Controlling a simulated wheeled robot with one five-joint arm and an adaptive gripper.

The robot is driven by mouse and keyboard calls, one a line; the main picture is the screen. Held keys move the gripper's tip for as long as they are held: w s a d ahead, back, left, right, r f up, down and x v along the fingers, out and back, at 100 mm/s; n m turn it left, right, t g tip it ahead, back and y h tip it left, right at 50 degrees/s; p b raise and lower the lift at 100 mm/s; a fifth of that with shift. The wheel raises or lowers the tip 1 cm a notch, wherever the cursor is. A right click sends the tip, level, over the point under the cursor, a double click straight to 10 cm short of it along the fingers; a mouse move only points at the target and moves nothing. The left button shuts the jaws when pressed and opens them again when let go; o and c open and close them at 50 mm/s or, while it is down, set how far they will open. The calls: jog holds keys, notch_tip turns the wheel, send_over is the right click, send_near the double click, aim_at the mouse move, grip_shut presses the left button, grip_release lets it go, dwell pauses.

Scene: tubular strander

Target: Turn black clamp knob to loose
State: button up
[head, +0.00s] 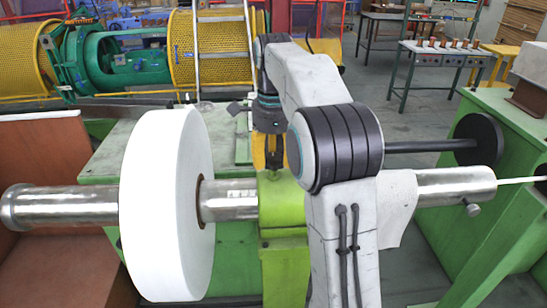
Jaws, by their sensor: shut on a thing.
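My gripper (272,162) points down at the top of the bright green clamp block (284,205), at the middle of the picture. Its dark fingers are shut on the black clamp knob, which they almost wholly hide. I cannot make out which way the knob is turned. The clamp block sits around a shiny metal shaft (232,198) that runs across the picture. My arm covers the right side of the block and part of the shaft.
A large white roll (165,205) sits on the shaft left of my gripper. A black disc (478,140) on a dark rod stands at the right. Behind are a green machine (120,65), yellow mesh guards (210,45) and a table (460,52).

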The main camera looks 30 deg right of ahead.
jog(key=shift+c, duration=0.6)
